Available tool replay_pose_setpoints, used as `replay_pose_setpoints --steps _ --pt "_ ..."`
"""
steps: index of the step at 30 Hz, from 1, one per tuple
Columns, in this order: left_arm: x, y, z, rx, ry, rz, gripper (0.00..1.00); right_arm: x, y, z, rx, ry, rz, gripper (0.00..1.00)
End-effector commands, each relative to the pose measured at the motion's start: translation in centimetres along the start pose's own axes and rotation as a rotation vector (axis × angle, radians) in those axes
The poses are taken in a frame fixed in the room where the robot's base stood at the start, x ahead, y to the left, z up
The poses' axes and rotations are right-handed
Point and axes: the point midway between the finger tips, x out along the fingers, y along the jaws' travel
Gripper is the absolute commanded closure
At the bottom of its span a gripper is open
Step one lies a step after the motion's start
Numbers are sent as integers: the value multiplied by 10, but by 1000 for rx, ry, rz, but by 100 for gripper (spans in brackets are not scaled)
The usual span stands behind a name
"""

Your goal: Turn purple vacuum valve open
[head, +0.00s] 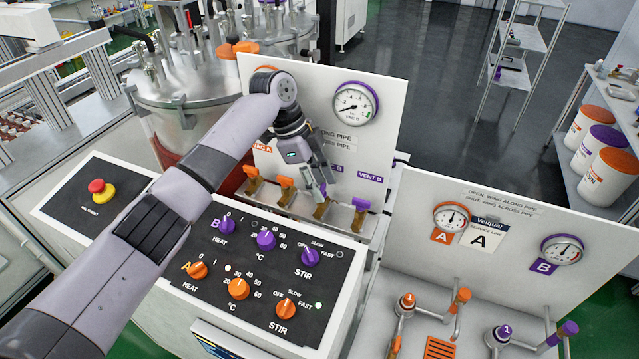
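A row of small valves stands on brass bodies in front of the white gauge panel (380,95). The third valve from the left (322,211) stands below a purple label (337,168) partly covered by my gripper; its wing is mostly hidden, so its angle cannot be told. My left gripper (318,190) reaches down over this valve, its fingers at the wing. Whether they touch or close on it cannot be told. The purple-rimmed vacuum gauge (355,104) is above. My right gripper is not in view.
Two orange-winged valves (286,183) stand close left of my gripper, and the purple vent B valve (361,205) close right. A black control panel with knobs (262,262) lies in front. A second panel (500,215) with two gauges stands at right.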

Motion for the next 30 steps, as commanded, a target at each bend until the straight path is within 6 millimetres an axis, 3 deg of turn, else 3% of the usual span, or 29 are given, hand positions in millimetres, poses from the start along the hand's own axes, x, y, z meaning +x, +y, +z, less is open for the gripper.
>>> replay_pose_setpoints --steps 6,17,20,30 --pt "1 1 1 -1 0 3 46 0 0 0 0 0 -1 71" --pt "-3 1 1 -2 -1 4 46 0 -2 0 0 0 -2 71" --pt "-15 0 1 -2 -1 1 46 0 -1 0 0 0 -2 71" --pt "-86 0 1 -2 -1 2 46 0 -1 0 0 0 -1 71"
